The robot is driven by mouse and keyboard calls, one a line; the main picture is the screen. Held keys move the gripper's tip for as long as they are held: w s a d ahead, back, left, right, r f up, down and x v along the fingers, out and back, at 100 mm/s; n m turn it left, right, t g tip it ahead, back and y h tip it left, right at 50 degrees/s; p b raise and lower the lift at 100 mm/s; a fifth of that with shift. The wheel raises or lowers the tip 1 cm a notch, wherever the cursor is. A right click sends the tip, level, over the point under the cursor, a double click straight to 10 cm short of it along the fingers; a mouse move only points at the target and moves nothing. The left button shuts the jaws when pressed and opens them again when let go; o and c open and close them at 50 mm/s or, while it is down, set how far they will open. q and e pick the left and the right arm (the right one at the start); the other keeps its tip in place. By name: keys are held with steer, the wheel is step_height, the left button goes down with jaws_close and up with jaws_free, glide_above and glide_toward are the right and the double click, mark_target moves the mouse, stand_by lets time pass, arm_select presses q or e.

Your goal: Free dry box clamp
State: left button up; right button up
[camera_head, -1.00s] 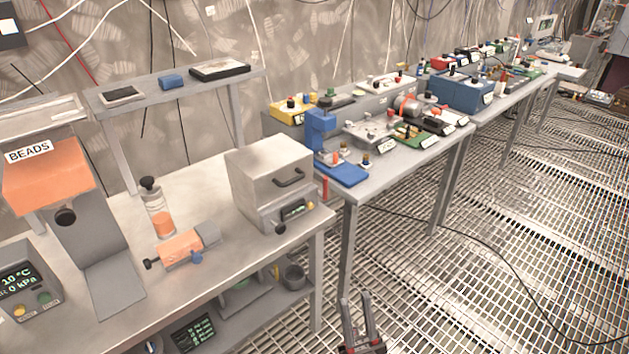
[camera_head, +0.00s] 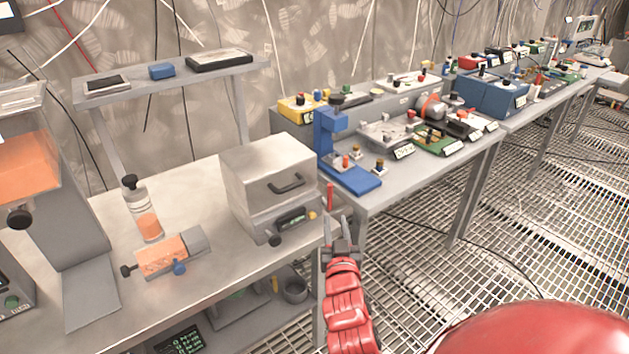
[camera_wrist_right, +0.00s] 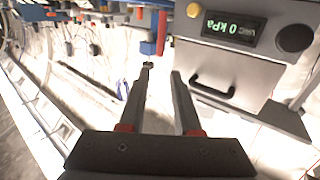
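The dry box appears to be the grey metal box (camera_head: 268,180) on the near bench, with a black handle, small display and knob on its front. In the right wrist view its front (camera_wrist_right: 240,75) appears upside down, with the display reading 0 kPa. A thin red upright bar (camera_head: 330,198) stands by its right front corner; it also shows in the wrist view (camera_wrist_right: 161,32). I cannot tell whether this is the clamp. My right gripper (camera_head: 338,222) is open and empty near the bench corner, below the bar; its fingers (camera_wrist_right: 162,72) are apart. My left gripper is not in view.
An orange-and-grey device (camera_head: 165,255) and a bottle with orange contents (camera_head: 143,212) stand left of the box. A raised shelf (camera_head: 165,85) is behind. A second bench (camera_head: 400,180) with a blue stand (camera_head: 340,150) continues right. Grated floor (camera_head: 450,275) is open at right.

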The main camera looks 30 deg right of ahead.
steer(key=x, duration=1.7)
steer(key=shift+p, duration=0.3)
jaws_close()
stand_by(0.7)
